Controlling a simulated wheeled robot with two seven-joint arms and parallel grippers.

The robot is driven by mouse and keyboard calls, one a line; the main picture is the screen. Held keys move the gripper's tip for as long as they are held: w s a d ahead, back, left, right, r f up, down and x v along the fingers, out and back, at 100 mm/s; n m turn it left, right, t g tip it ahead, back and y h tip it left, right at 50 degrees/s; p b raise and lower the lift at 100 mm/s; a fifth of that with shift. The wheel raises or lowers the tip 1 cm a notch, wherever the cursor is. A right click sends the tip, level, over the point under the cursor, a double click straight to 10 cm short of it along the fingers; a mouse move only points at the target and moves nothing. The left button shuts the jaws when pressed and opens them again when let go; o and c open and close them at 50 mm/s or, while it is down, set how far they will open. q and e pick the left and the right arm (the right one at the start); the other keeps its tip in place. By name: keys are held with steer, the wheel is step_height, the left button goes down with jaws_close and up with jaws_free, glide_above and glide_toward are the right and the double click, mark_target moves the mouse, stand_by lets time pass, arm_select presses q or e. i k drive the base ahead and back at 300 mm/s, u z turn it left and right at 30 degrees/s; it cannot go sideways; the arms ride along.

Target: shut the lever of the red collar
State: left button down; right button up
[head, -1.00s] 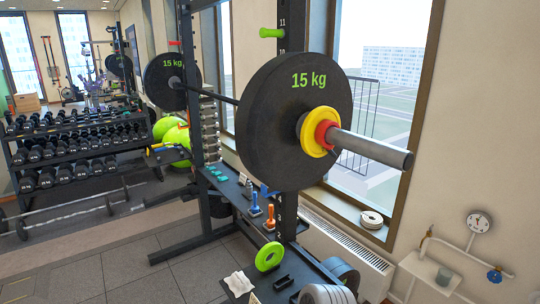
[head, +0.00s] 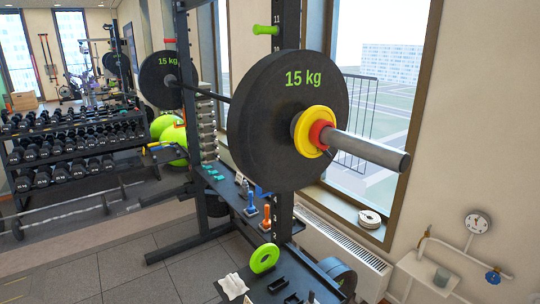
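The red collar (head: 318,135) sits around the bar's grey sleeve (head: 370,149), against the outer side of a yellow disc (head: 301,131). The yellow disc lies against a large black 15 kg plate (head: 262,125). A small dark piece shows under the sleeve beside the collar; I cannot tell whether it is the lever, or whether the lever is open or shut. Neither of my grippers is in view.
A black rack upright (head: 285,30) stands behind the plate. A radiator (head: 340,250) and wall pipes with a gauge (head: 478,222) stand right.

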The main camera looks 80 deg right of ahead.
mark_target(326, 152)
steer(key=u, duration=0.1)
steer(key=k, duration=1)
steer(key=z, duration=1.7)
